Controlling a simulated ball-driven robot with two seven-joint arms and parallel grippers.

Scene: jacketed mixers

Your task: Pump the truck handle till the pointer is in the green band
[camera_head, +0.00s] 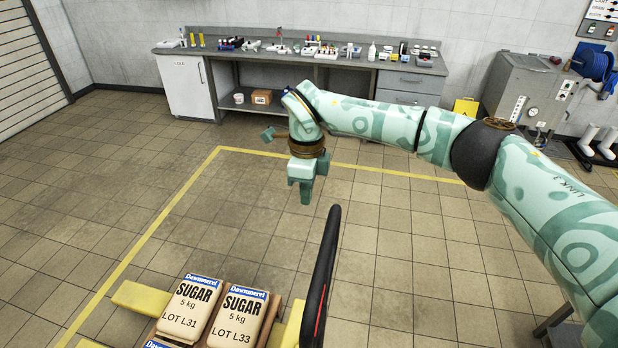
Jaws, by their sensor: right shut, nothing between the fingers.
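The truck's black handle (320,275), with a red stripe on its lower part, rises at the bottom centre of the head view. My right gripper (306,195) is shut and empty, pointing down. In the picture it is just above and left of the handle's top, with a small gap between them. Yellow truck parts (140,299) show around a load of sugar bags at the bottom left. The pointer and green band cannot be made out. My left gripper is out of view.
Sugar bags (239,315) lie on a wooden pallet at the bottom. A yellow floor line (180,197) borders the area. A grey bench (300,59) with lab items and a steel machine (525,90) stand along the back wall. The tiled floor between is clear.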

